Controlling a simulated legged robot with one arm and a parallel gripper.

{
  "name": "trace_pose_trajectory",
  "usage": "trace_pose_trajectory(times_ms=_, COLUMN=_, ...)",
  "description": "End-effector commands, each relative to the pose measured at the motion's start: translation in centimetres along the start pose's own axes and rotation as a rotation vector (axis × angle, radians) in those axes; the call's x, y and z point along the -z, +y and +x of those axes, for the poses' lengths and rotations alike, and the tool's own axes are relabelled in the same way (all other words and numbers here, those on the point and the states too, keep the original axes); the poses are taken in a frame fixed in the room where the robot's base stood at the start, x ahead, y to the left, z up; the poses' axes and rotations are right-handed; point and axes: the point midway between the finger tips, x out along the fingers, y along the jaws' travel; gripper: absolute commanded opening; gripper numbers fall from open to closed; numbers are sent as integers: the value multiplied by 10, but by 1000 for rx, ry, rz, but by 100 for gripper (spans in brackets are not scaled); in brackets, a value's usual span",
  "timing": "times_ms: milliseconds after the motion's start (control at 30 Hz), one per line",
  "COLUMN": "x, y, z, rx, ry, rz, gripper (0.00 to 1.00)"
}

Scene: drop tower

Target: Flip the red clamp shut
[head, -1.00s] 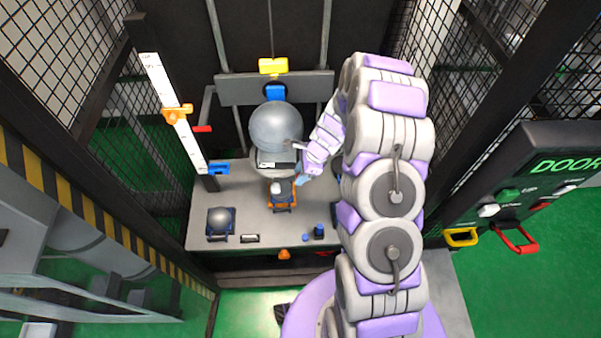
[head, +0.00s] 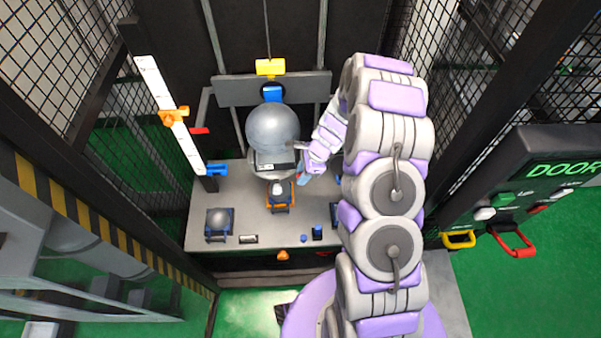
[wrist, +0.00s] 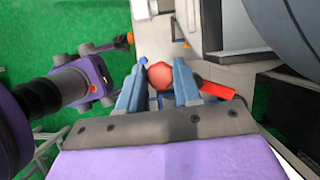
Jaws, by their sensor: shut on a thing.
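In the wrist view my gripper (wrist: 159,84) has its two blue-grey fingers closed on a round red knob (wrist: 160,74). A red bar (wrist: 218,90), which looks like part of the red clamp, shows just right of the right finger. Whether knob and bar join is hidden by that finger. In the head view my gripper (head: 303,179) is low beside the large grey ball (head: 273,129), on its right, over the grey platform. The held knob cannot be made out there. A small red piece (head: 200,130) also shows left of the ball.
The grey platform (head: 235,195) carries an orange cradle (head: 280,205) and a small ball in a dark holder (head: 219,222). A white scale (head: 165,105) with orange and blue sliders stands left. Mesh walls flank the tower. A door panel (head: 545,165) with handles is at right.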

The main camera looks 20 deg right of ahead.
Motion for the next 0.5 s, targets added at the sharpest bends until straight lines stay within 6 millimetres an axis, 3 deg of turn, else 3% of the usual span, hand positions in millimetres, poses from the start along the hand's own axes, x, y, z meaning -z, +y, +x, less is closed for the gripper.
trace_pose_trajectory(times_ms=267, x=4, y=2, z=-2, rx=-38, ry=3, rz=-88, gripper=3)
trace_pose_trajectory(times_ms=500, x=12, y=3, z=-6, rx=-115, ry=3, rz=-272, gripper=3)
